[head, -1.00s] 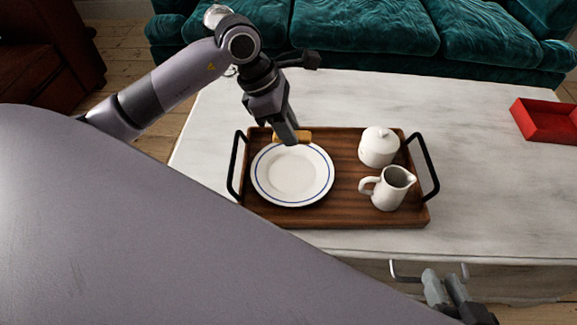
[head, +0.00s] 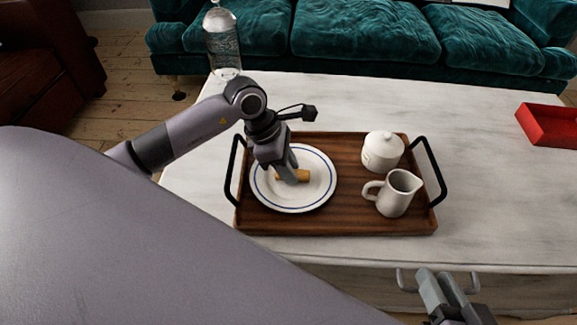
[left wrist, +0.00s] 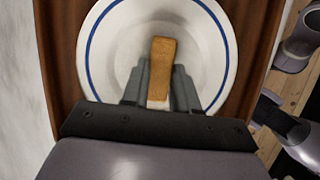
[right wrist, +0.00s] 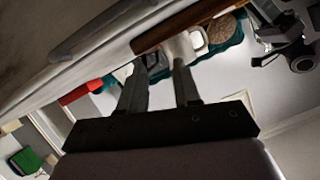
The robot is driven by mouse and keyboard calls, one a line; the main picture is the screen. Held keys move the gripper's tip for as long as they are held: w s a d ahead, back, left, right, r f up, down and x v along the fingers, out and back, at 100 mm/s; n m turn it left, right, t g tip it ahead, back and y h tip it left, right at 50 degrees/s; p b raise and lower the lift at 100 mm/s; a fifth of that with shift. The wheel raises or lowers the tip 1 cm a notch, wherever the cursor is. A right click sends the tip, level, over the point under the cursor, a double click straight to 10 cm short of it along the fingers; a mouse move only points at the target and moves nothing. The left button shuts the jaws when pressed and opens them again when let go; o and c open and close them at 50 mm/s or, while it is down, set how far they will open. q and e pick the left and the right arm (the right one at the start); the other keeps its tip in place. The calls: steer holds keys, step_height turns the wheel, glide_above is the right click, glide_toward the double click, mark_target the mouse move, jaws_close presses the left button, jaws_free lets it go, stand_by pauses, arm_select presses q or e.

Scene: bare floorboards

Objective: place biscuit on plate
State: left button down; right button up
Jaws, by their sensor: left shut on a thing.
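A golden-brown, finger-shaped biscuit (head: 293,175) is over the middle of the white plate with a blue rim line (head: 318,192). My left gripper (head: 288,178) is shut on the biscuit. In the left wrist view the biscuit (left wrist: 162,68) sticks out between the fingers (left wrist: 160,90), with the plate (left wrist: 98,50) behind it. I cannot tell whether the biscuit touches the plate. The plate lies on the left part of a wooden tray (head: 345,215). My right gripper (head: 447,295) is low by the table's front edge; in the right wrist view its fingers (right wrist: 160,85) are apart and empty.
A white lidded sugar bowl (head: 382,152) and a white jug (head: 395,192) stand on the tray's right side. The tray has black handles (head: 430,170). A glass bottle (head: 222,42) is behind my left arm. A red box (head: 548,124) sits at the table's right. Marble tabletop (head: 490,190) is clear between.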

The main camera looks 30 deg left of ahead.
arm_select(q)
steer(key=shift+f, duration=0.15)
steer(key=c, duration=0.9)
jaws_free()
steer(key=shift+o, duration=0.2)
